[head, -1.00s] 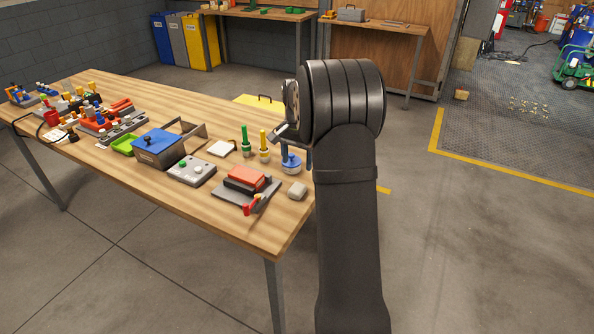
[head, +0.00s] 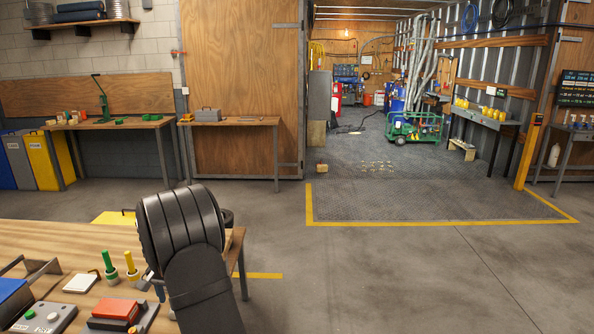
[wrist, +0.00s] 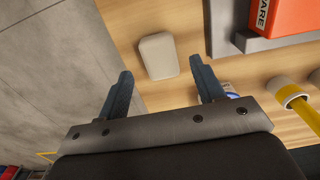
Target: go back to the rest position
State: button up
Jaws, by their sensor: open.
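My gripper (wrist: 164,84) shows in the wrist view with its two dark fingers spread apart and nothing between them. It hangs over the wooden table near its edge. A beige block (wrist: 158,57) lies on the table beyond the fingertips. A blue and white item (wrist: 229,90) is partly hidden behind the right finger. In the head view my black arm covers most of the gripper, which is at the right end of the table (head: 75,238).
A red block (head: 115,309) on a grey base, a button box (head: 45,317), a white pad (head: 81,283), a green-topped tool (head: 109,265) and a yellow-topped tool (head: 131,266) stand left of my arm. The floor (head: 400,275) to the right is clear.

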notch_tip(320, 180, down, 4)
jog(key=shift+r, duration=1.95)
jog(key=shift+f, duration=0.15)
